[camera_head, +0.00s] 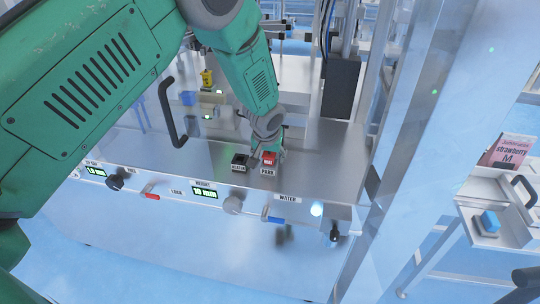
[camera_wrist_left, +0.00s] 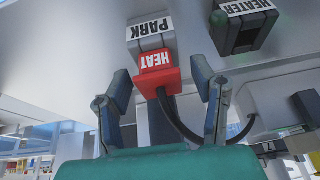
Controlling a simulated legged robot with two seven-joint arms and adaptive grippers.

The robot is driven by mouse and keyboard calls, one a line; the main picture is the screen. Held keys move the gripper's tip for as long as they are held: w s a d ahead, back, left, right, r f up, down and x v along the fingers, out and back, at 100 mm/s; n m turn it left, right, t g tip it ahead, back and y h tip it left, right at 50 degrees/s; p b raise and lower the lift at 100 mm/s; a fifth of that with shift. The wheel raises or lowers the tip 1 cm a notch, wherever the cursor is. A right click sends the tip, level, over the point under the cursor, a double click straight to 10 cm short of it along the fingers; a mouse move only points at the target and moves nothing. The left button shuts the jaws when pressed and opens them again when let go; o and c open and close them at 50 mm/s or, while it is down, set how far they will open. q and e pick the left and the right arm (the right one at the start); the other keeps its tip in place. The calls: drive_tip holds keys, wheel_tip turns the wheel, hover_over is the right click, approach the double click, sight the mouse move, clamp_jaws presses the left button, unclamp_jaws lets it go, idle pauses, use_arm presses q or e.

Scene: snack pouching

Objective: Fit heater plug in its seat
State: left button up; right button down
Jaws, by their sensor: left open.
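The red heater plug (camera_head: 269,158), marked HEAT, sits at the block labelled PARK (camera_head: 267,171) on the steel machine top. In the left wrist view the plug (camera_wrist_left: 157,66) has a dark cable running from it, and the PARK block (camera_wrist_left: 150,35) is right behind it. The black seat labelled HEATER (camera_head: 240,162) is just left of PARK; in the wrist view the HEATER seat (camera_wrist_left: 244,28) looks empty. My left gripper (camera_wrist_left: 163,88) is open, with one finger on each side of the plug and gaps between.
A black handle (camera_head: 172,112) rises left of the seats. A clear upright panel stands at the right, with a strawberry pouch (camera_head: 508,150) beyond it.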

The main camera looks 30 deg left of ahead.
use_arm(q)
drive_tip(key=v, duration=1.2)
drive_tip(key=s+f+m+g+h+b, duration=0.1)
drive_tip(key=s+f+b, duration=0.2)
drive_tip(key=s+f, duration=0.7)
drive_tip(key=s+f+m+g+b, duration=0.1)
drive_tip(key=s+f+b, duration=0.2)
drive_tip(key=s+f, duration=0.8)
drive_tip(key=s+a+f+m+g+b, duration=0.1)
drive_tip(key=s+f+b, duration=0.4)
drive_tip(key=s+f, duration=0.9)
drive_tip(key=shift+s+g, duration=0.4)
drive_tip(key=shift+s, duration=0.6)
drive_tip(key=shift+w, duration=0.15)
drive_tip(key=shift+c, duration=0.3)
